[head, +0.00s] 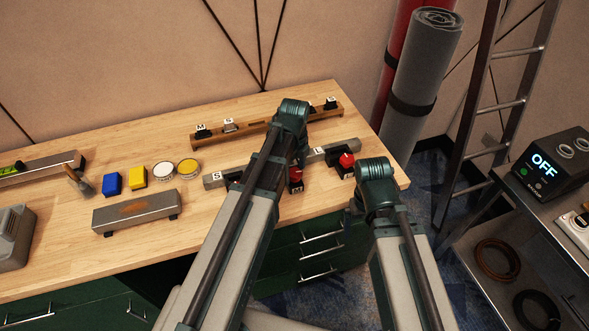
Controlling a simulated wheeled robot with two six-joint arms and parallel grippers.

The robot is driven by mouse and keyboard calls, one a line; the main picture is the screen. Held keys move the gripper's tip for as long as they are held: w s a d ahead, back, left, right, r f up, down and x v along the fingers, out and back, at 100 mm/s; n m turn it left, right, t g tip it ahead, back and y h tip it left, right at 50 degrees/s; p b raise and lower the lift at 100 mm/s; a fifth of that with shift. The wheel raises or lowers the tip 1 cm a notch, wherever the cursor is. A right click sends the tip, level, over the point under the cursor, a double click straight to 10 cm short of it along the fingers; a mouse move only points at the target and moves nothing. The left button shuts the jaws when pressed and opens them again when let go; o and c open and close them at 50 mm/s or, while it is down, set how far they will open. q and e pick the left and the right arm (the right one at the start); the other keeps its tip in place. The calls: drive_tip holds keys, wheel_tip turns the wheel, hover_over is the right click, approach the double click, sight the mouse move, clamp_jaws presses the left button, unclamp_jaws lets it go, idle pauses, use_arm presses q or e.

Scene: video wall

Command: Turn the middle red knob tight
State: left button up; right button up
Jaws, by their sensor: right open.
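A grey bar (217,180) with letter tags lies on the workbench, partly behind my left arm. A red knob (295,174) on a dark block stands near the bar's middle, just right of my left forearm and partly covered by it. Another red knob (346,160) sits on a dark block near the bar's right end. A small bit of red shows by the tag S at the left end, mostly hidden. My left arm reaches up over the bar and my right arm stands at the bench's front right edge. The fingers of both grippers are hidden behind my arm links.
A wooden rail (218,136) with tagged black pieces lies behind the bar. A ladder (476,90) and rolled mats (422,75) stand right.

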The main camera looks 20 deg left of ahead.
sight(294, 172)
idle(0.3)
use_arm(q)
wheel_tip(294, 172, up, 14)
drive_tip(key=p, duration=1.4)
drive_tip(key=shift+f, duration=0.2)
wheel_tip(294, 172, down, 13)
drive_tip(key=b, duration=1.3)
drive_tip(key=shift+f+b, duration=0.1)
drive_tip(key=shift+b, duration=0.2)
wheel_tip(294, 172, up, 14)
drive_tip(key=p, duration=1.4)
wheel_tip(294, 172, down, 15)
drive_tip(key=b, duration=1.4)
drive_tip(key=shift+b, duration=0.35)
drive_tip(key=n, duration=0.3)
drive_tip(key=shift+r, duration=0.3)
drive_tip(key=n, duration=0.5)
drive_tip(key=shift+n, duration=0.3)
